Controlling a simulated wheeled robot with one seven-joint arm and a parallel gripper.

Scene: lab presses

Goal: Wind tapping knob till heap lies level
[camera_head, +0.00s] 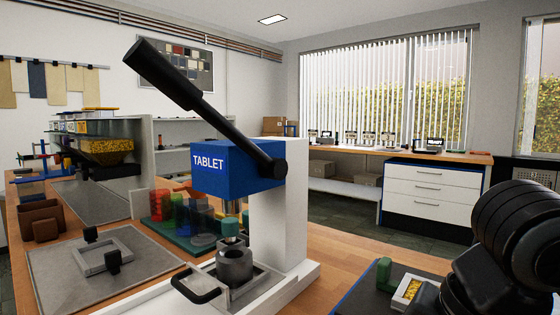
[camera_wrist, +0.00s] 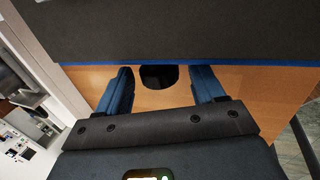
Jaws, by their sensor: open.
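A small pale-framed tray (camera_head: 404,291) holding a yellow granular heap (camera_head: 409,289) sits on a dark blue-edged unit at the lower right of the head view, partly hidden by my arm. I cannot tell how level the heap is. In the wrist view, a round black knob (camera_wrist: 159,77) shows below the blue edge of a dark panel (camera_wrist: 190,32). My gripper (camera_wrist: 162,72) is open, with its two blue fingers on either side of the knob and visible gaps between. The knob's upper part is hidden by the panel. The head view does not show my fingers.
A blue tablet press (camera_head: 238,167) with a long black lever stands left of the unit. A green block (camera_head: 383,270) stands beside the tray. A metal plate with a square frame (camera_head: 102,257) lies at left. Wooden bench top (camera_head: 345,258) is clear between press and unit.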

